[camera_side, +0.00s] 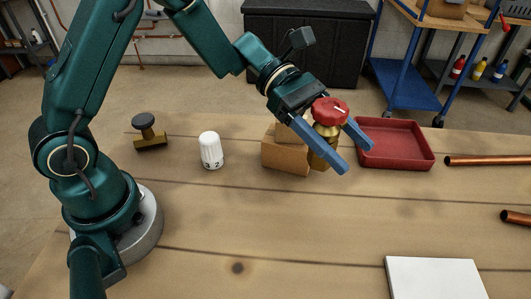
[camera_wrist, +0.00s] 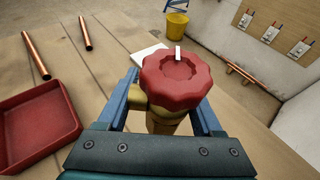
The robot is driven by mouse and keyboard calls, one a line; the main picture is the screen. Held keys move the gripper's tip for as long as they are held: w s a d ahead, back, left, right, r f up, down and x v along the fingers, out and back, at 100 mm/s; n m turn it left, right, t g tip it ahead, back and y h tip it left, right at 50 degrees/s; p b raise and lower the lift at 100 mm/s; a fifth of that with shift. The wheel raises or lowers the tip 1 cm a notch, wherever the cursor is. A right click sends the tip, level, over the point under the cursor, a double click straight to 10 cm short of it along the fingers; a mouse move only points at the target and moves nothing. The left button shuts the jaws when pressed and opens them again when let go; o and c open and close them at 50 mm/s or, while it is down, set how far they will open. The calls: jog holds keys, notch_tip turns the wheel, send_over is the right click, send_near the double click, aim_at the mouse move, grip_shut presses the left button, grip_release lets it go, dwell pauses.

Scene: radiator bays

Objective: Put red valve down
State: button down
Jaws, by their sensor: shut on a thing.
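The red valve (camera_side: 330,110) has a scalloped red knob with a white mark and a brass body below it. My gripper (camera_side: 358,155) is shut on the red valve, with one blue finger on each side of its body. In the wrist view the knob of the red valve (camera_wrist: 178,82) fills the space between the fingers of my gripper (camera_wrist: 172,100) and hides much of the body. The valve looks upright. In the side view its lower end is beside a brown block (camera_side: 284,155); I cannot tell whether it touches the table.
A red tray (camera_side: 427,158) lies right of the valve and looks empty. A white thermostat knob (camera_side: 211,151) and a black-knobbed brass valve (camera_side: 147,130) stand to the left. Copper pipes (camera_side: 490,160) and a white slab (camera_side: 435,280) lie at the right. The middle front is clear.

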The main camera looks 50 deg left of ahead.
jog(key=s+d+f, duration=0.1)
jog(key=d+f, duration=0.1)
jog(key=d, duration=0.2)
jog(key=s+d+f, duration=0.1)
jog(key=d+f, duration=0.1)
jog(key=d, duration=0.1)
jog(key=s+d+f, duration=0.2)
jog(key=d, duration=0.2)
jog(key=shift+s+d+f, duration=0.1)
jog(key=shift+d+f, duration=0.2)
jog(key=shift+f, duration=2.15)
jog(key=shift+f, duration=0.1)
jog(key=shift+c, duration=0.2)
grip_release()
